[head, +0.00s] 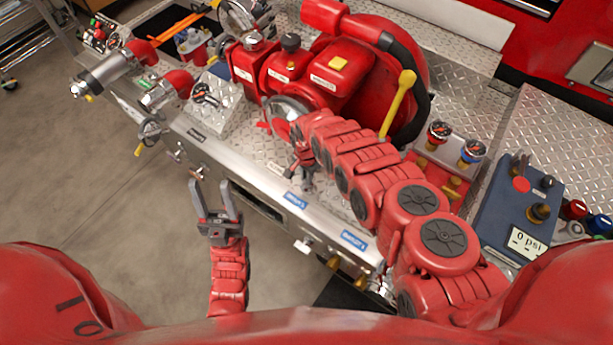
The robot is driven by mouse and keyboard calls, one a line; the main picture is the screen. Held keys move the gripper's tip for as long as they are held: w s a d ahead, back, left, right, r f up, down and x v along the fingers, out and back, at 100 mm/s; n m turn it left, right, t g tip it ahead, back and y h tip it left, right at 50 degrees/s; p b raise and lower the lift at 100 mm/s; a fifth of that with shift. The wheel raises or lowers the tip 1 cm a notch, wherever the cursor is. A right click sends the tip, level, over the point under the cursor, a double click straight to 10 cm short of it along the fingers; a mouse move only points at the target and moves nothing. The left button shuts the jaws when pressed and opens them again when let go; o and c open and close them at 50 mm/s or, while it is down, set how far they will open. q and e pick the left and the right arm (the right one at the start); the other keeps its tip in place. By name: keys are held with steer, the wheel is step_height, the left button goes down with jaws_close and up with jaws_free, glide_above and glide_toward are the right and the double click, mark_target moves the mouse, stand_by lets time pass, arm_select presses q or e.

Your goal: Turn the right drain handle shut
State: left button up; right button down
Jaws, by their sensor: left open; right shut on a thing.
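My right arm reaches in from the right and bends down toward the front of the steel pump deck. My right gripper (306,180) is at its end, low over the deck near the front edge, shut on a small handle, which I take to be the right drain handle. The fingers and arm hide most of that handle, so its turn angle cannot be told. My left gripper (215,200) is open and empty. It points up the picture, in front of the panel and left of my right gripper.
Small silver T-handles (305,247) stick out of the front panel. A red pump (335,75) with a yellow lever (400,100) stands behind my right arm. Floor (90,190) at the left is clear.

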steer(key=m, duration=0.2)
steer(key=shift+m, duration=0.3)
steer(key=m, duration=0.2)
steer(key=shift+m, duration=0.4)
steer(key=m+b, duration=0.1)
steer(key=m, duration=0.1)
steer(key=shift+a+f+m, duration=0.1)
steer(key=shift+f+m, duration=0.05)
steer(key=shift+m, duration=0.15)
steer(key=shift+m+b, duration=0.75)
steer(key=shift+m, duration=0.15)
steer(key=shift+s+m+b, duration=0.1)
steer(key=shift+m+b, duration=0.4)
steer(key=shift+m, duration=0.4)
steer(key=m+b, duration=0.1)
steer(key=m, duration=0.3)
steer(key=shift+m+b, duration=0.3)
steer(key=shift+m, duration=0.1)
